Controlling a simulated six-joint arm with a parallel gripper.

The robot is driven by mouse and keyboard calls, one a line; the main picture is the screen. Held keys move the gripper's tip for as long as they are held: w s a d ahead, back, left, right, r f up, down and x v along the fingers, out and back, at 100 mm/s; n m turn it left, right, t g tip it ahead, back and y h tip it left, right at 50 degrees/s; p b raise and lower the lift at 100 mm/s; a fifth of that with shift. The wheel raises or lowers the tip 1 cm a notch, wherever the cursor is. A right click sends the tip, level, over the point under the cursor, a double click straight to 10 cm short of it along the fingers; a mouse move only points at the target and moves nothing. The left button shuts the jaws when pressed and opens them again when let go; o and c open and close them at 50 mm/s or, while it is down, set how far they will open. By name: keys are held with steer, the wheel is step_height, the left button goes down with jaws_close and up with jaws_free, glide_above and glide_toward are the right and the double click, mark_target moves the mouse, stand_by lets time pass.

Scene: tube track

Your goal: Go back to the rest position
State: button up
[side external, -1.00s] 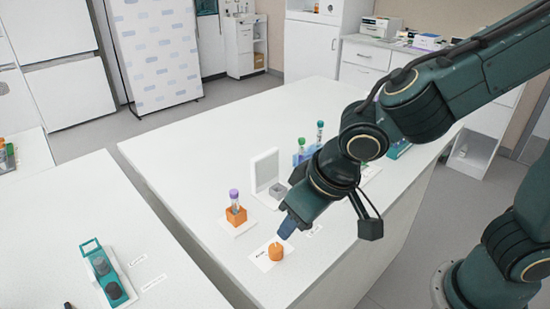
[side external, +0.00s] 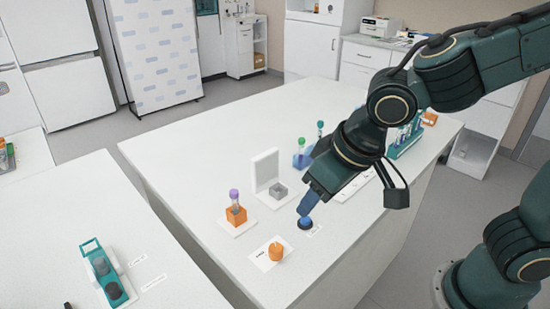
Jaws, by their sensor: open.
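My gripper (side external: 306,208) is the blue-tipped end of the dark green arm. It points down and to the left, just above a small dark blue round thing (side external: 305,223) on the white table. From this side its fingertips overlap, and nothing shows held between them. I cannot tell whether the tips touch the blue thing. An orange round piece (side external: 276,251) sits on a white card to the lower left, apart from the gripper.
An orange block with a purple-capped tube (side external: 235,209) stands to the left. The table's left part (side external: 180,160) is clear.

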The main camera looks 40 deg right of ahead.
steer(key=s+d+r, duration=0.3)
steer(key=s+d, duration=0.2)
steer(key=d, duration=0.2)
steer(key=s+d+r+t, duration=0.1)
steer(key=s+d+r, duration=0.1)
steer(key=s+d, duration=0.3)
steer(key=d, duration=0.3)
steer(key=shift+r+m, duration=0.3)
steer(key=shift+r, duration=0.1)
